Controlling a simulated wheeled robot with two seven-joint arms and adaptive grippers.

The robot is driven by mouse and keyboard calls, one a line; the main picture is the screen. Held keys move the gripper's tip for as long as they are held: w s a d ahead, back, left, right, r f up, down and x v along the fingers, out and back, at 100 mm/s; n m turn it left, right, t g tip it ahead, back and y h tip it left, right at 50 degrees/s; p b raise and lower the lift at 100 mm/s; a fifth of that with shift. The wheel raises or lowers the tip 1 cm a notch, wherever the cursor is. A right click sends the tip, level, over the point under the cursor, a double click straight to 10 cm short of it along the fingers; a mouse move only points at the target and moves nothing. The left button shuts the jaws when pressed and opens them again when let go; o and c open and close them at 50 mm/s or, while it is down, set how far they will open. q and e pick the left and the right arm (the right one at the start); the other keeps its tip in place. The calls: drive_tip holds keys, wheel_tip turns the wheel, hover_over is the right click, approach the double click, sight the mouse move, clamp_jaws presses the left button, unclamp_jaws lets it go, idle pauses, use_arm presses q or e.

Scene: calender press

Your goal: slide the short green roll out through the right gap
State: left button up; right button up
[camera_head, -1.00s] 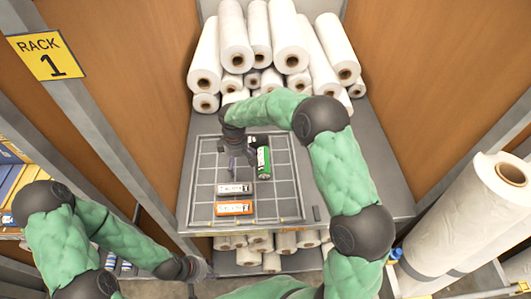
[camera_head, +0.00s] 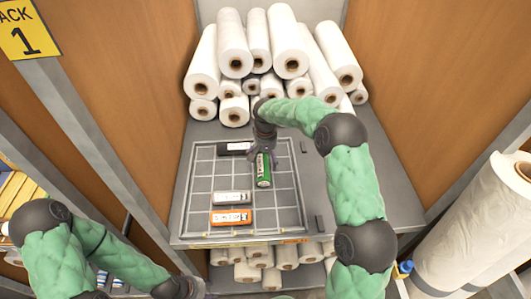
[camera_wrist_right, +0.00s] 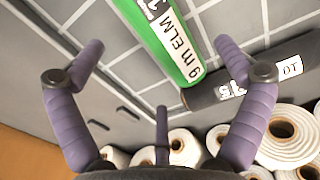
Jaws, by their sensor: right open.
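The short green roll (camera_head: 263,171) lies lengthwise, near to far, on the gridded tray (camera_head: 199,182), right of its middle. In the right wrist view the green roll (camera_wrist_right: 165,40) shows between the open fingers, its labelled end close to a black roll (camera_wrist_right: 215,88). My right gripper (camera_head: 262,152) is open over the far end of the green roll; its spread fingers show in the wrist view (camera_wrist_right: 162,48). I cannot tell whether they touch it. My left gripper (camera_head: 197,290) is at the bottom edge, largely cut off, its jaws unclear.
The black roll (camera_head: 234,148) lies crosswise at the tray's far side. A grey-white roll (camera_head: 231,198) and an orange roll (camera_head: 230,217) lie crosswise nearer me. Small dark blocks (camera_head: 303,147) (camera_head: 319,223) stand right of the tray. Large white rolls (camera_head: 233,45) are stacked behind.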

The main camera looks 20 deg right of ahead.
sight(266, 165)
wheel_tip(266, 165, down, 6)
drive_tip(key=shift+f, duration=0.25)
drive_tip(key=c, duration=1.3)
drive_tip(key=shift+s+a+r, duration=0.1)
drive_tip(key=shift+s+a, duration=0.35)
drive_tip(key=shift+s, duration=1.15)
drive_tip(key=shift+s+a+f, duration=0.1)
drive_tip(key=shift+s+a, duration=0.35)
drive_tip(key=shift+s, duration=1.15)
drive_tip(key=shift+s+a+r, duration=0.1)
drive_tip(key=shift+s+a, duration=0.35)
drive_tip(key=shift+s, duration=1.15)
drive_tip(key=shift+s+a, duration=0.45)
drive_tip(key=shift+s, duration=1.15)
drive_tip(key=shift+s+a, duration=0.5)
drive_tip(key=shift+s, duration=1.1)
drive_tip(key=shift+s+a, duration=0.45)
drive_tip(key=shift+s, duration=1.15)
drive_tip(key=shift+s+a, duration=0.15)
drive_tip(key=shift+s, duration=0.35)
drive_tip(key=shift+s+a, duration=0.15)
drive_tip(key=shift+s, duration=0.35)
